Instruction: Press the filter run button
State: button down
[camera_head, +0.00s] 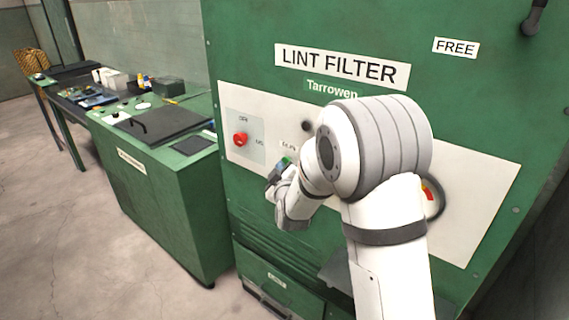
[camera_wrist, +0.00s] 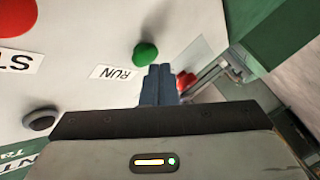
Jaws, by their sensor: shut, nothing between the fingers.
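The green run button (camera_wrist: 145,53) stands out from the pale panel in the wrist view, beside a label (camera_wrist: 115,73) reading RUN. My gripper (camera_wrist: 160,68) is shut and empty, with its dark blue fingertips just below and right of the button in that view. Whether they touch it I cannot tell. In the head view, my gripper (camera_head: 279,168) is at the pale panel (camera_head: 480,190) of the green lint filter cabinet (camera_head: 240,60). A small green patch (camera_head: 287,160) shows beside the fingers below the RUN label, and my arm hides much of the panel.
A red rotary switch (camera_head: 240,139) sits on the panel's left and also shows in the wrist view (camera_wrist: 186,80). A large red button (camera_wrist: 14,14) lies by a partly cut-off label beginning ST. A dark round fitting (camera_wrist: 40,122) is nearby. Green workbenches (camera_head: 150,170) stand at left.

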jog(key=shift+w+d+b, duration=0.35)
jog(key=shift+w, duration=0.1)
dwell(0.6)
dwell(0.4)
jog(key=shift+s+a+b, duration=0.45)
jog(key=shift+s+a, duration=0.15)
jog(key=shift+s, duration=0.15)
jog(key=s+a, duration=0.1)
jog(key=s, duration=0.1)
jog(key=s+a+b, duration=0.1)
jog(key=s+a, duration=0.1)
dwell(0.7)
